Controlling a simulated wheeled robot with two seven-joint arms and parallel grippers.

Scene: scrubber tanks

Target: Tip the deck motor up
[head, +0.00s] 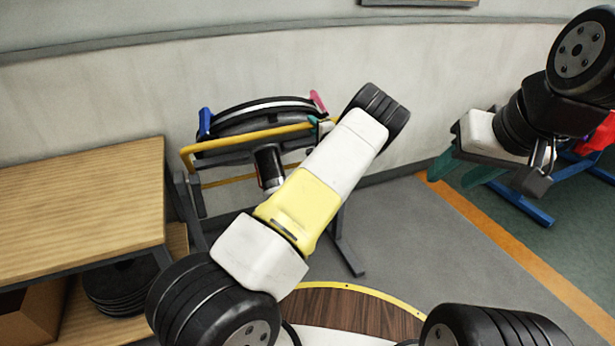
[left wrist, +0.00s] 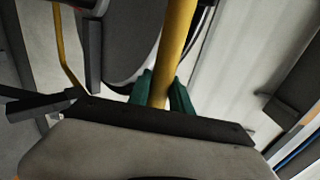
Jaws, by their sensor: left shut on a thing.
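The deck motor (head: 268,165) is a dark cylinder with a silver and red lower part, hanging under a round dark deck (head: 262,119) on a stand. A yellow bar (head: 225,143) runs across the deck's front. My left gripper (head: 322,127) is at the bar's right end, partly hidden by my arm. In the left wrist view its teal fingers (left wrist: 161,95) are shut on the yellow bar (left wrist: 176,40), one on each side. My right gripper (head: 463,170) is open and empty in the air at the right, well away from the deck.
A blue clip (head: 205,122) and a pink clip (head: 318,101) stand at the deck's sides. A wooden-topped bench (head: 80,205) is at left, with dark discs (head: 122,286) below. A blue stand (head: 525,207) is at right. The grey floor between is clear.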

